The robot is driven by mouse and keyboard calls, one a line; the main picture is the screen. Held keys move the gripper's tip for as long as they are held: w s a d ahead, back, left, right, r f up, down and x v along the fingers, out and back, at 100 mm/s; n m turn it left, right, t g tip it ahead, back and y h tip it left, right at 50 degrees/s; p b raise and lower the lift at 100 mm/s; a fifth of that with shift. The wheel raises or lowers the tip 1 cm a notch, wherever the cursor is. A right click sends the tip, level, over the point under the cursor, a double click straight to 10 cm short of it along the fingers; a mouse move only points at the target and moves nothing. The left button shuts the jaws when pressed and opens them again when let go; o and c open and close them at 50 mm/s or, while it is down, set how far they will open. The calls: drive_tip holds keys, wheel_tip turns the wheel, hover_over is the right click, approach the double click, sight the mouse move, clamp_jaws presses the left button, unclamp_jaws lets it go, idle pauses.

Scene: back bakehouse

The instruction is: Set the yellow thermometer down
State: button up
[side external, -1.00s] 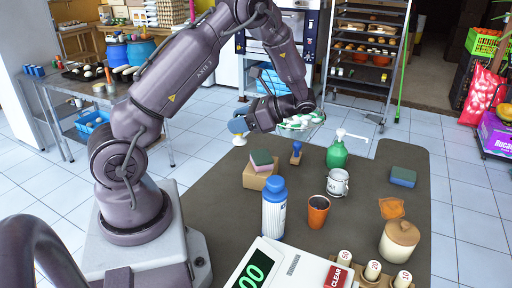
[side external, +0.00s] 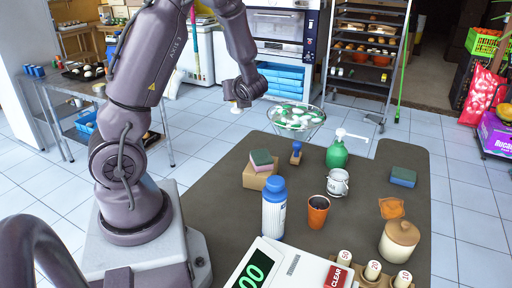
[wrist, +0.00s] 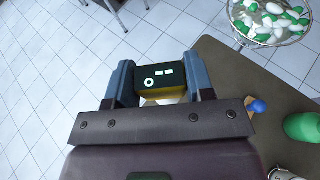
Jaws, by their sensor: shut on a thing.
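The yellow thermometer (wrist: 162,78) is between the two fingers of my gripper (wrist: 163,80) in the wrist view. Its dark face with lit white marks shows, with a yellow side below it. My gripper is shut on it. In the side external view my gripper (side external: 238,103) is raised at the back left of the dark worktop (side external: 215,215), and only a small pale bit shows below it. In the wrist view, floor tiles show around the thermometer, with the worktop's edge to its right.
A glass bowl of green and white pieces (side external: 297,118) stands at the worktop's back edge. Nearby are a sponge on a box (side external: 262,178), a blue-handled stamp (side external: 296,153), a green pump bottle (side external: 337,155) and a white mug (side external: 338,183). The worktop's left strip is clear.

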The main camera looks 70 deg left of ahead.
sight(239, 112)
wheel_tip(239, 112, down, 7)
drive_tip(key=shift+a+r, duration=0.1)
drive_tip(key=shift+w+a+f, duration=1.5)
drive_tip(key=shift+a+f, duration=0.25)
drive_tip(key=shift+f, duration=0.45)
drive_tip(key=shift+w+a+f, duration=1.5)
drive_tip(key=shift+a+f, duration=0.3)
drive_tip(key=shift+f, duration=0.35)
drive_tip(key=shift+w+a+f, duration=1.5)
drive_tip(key=shift+a+f, duration=0.25)
drive_tip(key=shift+f, duration=0.45)
drive_tip(key=shift+f, duration=0.1)
drive_tip(key=o, duration=1)
drive_tip(key=shift+c, duration=0.2)
